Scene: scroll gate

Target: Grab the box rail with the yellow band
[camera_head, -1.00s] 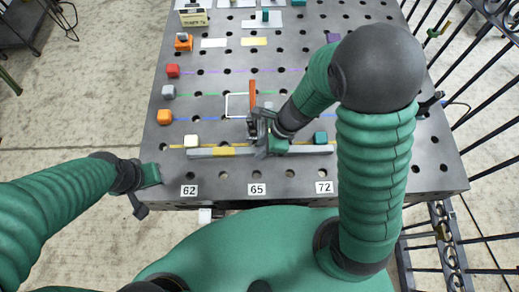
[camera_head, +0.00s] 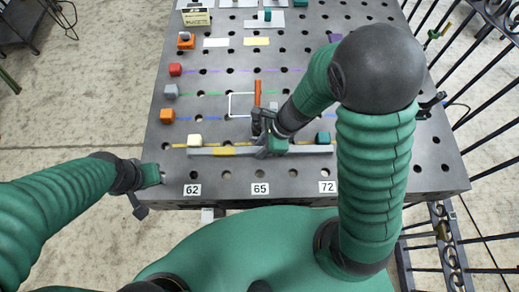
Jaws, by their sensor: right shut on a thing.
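The box rail (camera_head: 310,149) is a long grey bar lying across the front of the table, with a yellow band (camera_head: 223,151) left of its middle. My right gripper (camera_head: 268,145) is shut on the rail near its middle, to the right of the yellow band. The fingertips are partly hidden by the gripper body. My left gripper (camera_head: 142,188) hangs off the table's left front corner, away from the rail; its jaw opening is too small to judge.
The perforated dark table (camera_head: 400,170) carries labels 62 (camera_head: 192,190), 65 (camera_head: 260,189) and 72 (camera_head: 327,187) along its front. A cream cube (camera_head: 194,140) and a teal cube (camera_head: 323,137) stand just behind the rail. Red, grey and orange cubes line the left edge. An orange upright piece (camera_head: 257,92) stands behind the gripper.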

